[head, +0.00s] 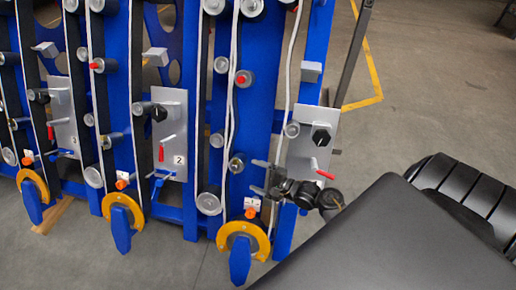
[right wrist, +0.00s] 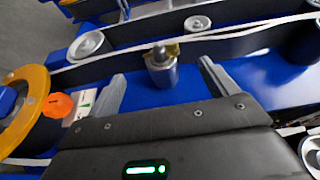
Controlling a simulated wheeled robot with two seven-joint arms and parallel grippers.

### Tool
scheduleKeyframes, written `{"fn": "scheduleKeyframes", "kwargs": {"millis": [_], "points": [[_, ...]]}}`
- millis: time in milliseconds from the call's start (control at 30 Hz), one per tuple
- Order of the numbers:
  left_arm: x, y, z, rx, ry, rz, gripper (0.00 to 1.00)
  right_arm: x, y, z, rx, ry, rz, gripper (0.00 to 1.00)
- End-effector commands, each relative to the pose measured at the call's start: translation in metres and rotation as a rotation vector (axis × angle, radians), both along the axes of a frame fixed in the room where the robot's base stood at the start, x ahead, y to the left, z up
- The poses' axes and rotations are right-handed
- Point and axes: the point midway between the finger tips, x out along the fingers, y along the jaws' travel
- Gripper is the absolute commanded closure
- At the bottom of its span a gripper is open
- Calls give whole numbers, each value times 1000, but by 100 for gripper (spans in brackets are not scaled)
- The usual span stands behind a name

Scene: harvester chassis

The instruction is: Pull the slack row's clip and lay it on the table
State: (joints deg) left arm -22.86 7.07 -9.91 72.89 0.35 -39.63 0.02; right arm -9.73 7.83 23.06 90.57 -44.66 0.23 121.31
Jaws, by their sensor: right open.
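In the head view my right gripper (head: 257,177) points left at the lower part of the rightmost row, its fingers apart. In the right wrist view the open fingers (right wrist: 162,72) lie on either side of a short metal peg (right wrist: 162,73). The peg carries a brass-coloured piece (right wrist: 160,50), which may be the clip; I cannot tell for sure. The peg also shows just left of the gripper in the head view (head: 237,163). Nothing is held. A pale belt (head: 231,95) runs down this row; its slackness is unclear. My left gripper is not in view. I cannot identify a table.
A yellow ring with a blue handle (head: 240,262) and an orange knob (head: 250,213) sit below the gripper. A grey plate (head: 305,150) with a black knob and red lever stands beside the wrist. Blue posts and rollers crowd the left. Open floor (head: 440,90) lies at right.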

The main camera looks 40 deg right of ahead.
Motion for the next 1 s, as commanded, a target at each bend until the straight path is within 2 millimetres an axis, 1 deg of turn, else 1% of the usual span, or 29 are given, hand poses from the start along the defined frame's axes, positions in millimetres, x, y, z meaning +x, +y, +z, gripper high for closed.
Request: {"fn": "scheduleKeyframes", "kwargs": {"millis": [167,267,467,700,800,1000], "points": [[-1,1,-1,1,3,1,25,2,0,0,20,1,-2,15],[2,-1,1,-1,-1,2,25,9,3,-2,19,-1,-2,15],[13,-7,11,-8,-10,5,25,39,15,-8,18,-1,-1,15],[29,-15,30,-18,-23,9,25,76,30,-16,17,-1,-1,15],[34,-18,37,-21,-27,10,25,87,34,-19,16,0,-3,15],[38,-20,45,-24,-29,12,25,98,39,-20,15,1,-2,15]]}}
